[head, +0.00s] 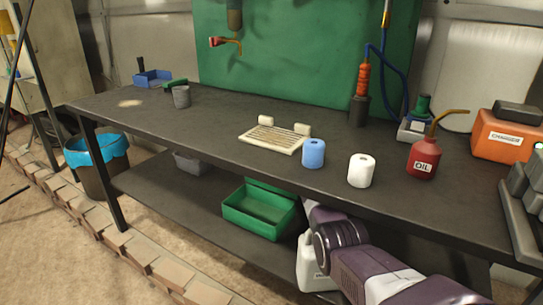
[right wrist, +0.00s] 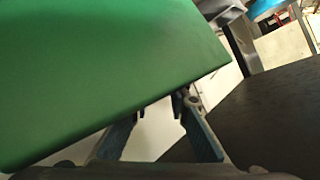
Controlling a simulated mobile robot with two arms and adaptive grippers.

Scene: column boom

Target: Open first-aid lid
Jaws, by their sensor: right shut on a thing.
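The green first-aid box (head: 258,226) sits on the lower shelf under the workbench. Its top looks open, and a green panel that looks like its lid (head: 270,186) rises behind it, partly hidden by the bench edge. My right arm reaches in under the bench from the lower right. Its gripper is hidden in the head view. In the right wrist view a large green panel, seemingly the lid (right wrist: 90,65), fills the upper left. My right gripper (right wrist: 178,104) is shut at the edge of this panel. My left gripper is not in view.
A white jug (head: 312,268) stands on the shelf beside my right arm. A grey bin (head: 190,163) is farther left on the shelf. The bench top (head: 215,135) above limits height. The shelf (head: 165,190) left of the box is mostly clear.

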